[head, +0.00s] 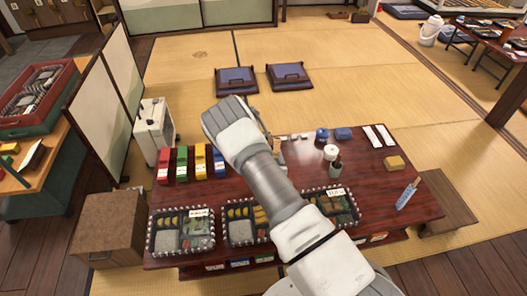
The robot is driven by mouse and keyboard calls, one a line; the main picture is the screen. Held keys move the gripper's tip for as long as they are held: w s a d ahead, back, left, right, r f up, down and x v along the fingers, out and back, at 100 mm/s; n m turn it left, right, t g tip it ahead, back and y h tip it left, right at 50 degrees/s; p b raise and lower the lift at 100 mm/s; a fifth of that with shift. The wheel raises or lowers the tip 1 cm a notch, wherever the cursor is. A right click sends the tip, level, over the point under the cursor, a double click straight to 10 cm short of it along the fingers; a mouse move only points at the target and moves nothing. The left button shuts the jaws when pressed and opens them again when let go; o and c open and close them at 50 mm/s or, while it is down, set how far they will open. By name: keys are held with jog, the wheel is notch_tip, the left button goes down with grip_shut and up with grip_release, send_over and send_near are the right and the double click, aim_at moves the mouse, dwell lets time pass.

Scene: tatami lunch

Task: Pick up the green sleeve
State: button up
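The green sleeve (182,163) stands on the left part of the dark red low table (300,178). It is in a row between a red sleeve (164,166) on its left and a yellow sleeve (200,161) on its right, with a blue sleeve (218,162) beyond the yellow one. The far end of my arm (229,122) is above the table, up and to the right of the green sleeve and apart from it in the picture. I cannot make out the fingers of my gripper there, nor anything held.
Several filled lunch boxes (153,233) line the table's front edge, partly behind my arm. A white appliance (152,134) stands left of the sleeves. Two cushions (236,82) lie beyond the table.

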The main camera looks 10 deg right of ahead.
notch_tip(320, 180, down, 4)
jog(key=s+r+n+y, duration=0.1)
jog(key=s, duration=0.1)
jog(key=shift+t, duration=0.4)
jog(key=b+x, duration=0.2)
jog(key=x, duration=0.3)
jog(key=b+x, duration=0.2)
jog(key=x, duration=0.3)
jog(key=f+b+x, duration=0.1)
jog(key=b+x, duration=0.2)
jog(key=x, duration=0.2)
jog(key=shift+w+a+f, duration=0.15)
jog(key=shift+w+a, duration=0.1)
jog(key=shift+a, duration=0.05)
jog(key=shift+w, duration=0.75)
grip_shut()
